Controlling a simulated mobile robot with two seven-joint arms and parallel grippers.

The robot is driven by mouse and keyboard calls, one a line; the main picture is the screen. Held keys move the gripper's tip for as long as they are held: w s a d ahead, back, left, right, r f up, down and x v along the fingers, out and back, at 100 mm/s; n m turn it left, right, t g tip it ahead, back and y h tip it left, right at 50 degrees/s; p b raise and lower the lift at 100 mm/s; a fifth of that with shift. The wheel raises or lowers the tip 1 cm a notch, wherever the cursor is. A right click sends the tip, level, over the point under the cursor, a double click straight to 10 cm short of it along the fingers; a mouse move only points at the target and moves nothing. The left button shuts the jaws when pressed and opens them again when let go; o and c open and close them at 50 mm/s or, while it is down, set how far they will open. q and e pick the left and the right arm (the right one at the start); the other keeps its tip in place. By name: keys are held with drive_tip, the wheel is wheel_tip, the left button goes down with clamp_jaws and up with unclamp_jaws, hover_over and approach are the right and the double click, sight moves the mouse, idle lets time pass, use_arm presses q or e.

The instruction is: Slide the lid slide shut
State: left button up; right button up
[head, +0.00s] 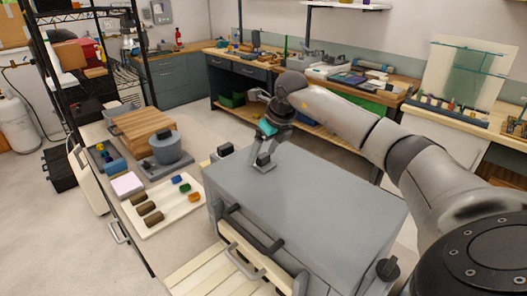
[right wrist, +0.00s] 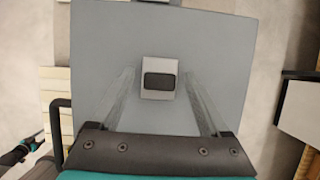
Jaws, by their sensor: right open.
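The lid slide (head: 262,167) is a small light plate with a dark raised grip, lying on top of the big grey box (head: 330,195). It shows clearly in the right wrist view (right wrist: 147,92). My right gripper (head: 265,152) is open and points down over the slide. In the right wrist view its two fingers (right wrist: 158,75) stand on either side of the slide, with a gap to each. I cannot tell whether the slide covers an opening. A dark part with teal trim at the lower left of the right wrist view looks like my left gripper (right wrist: 30,145); its jaws are unclear.
The box front has a dark handle (head: 252,232). A cream tray (head: 180,215) with several coloured pieces, a grey pot (head: 167,148) and a wooden block (head: 143,127) stand to the left. A black knob (head: 388,269) is at the box's right. The box top around the slide is clear.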

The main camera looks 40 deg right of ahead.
drive_tip(key=v, duration=1.5)
drive_tip(key=shift+r, duration=0.15)
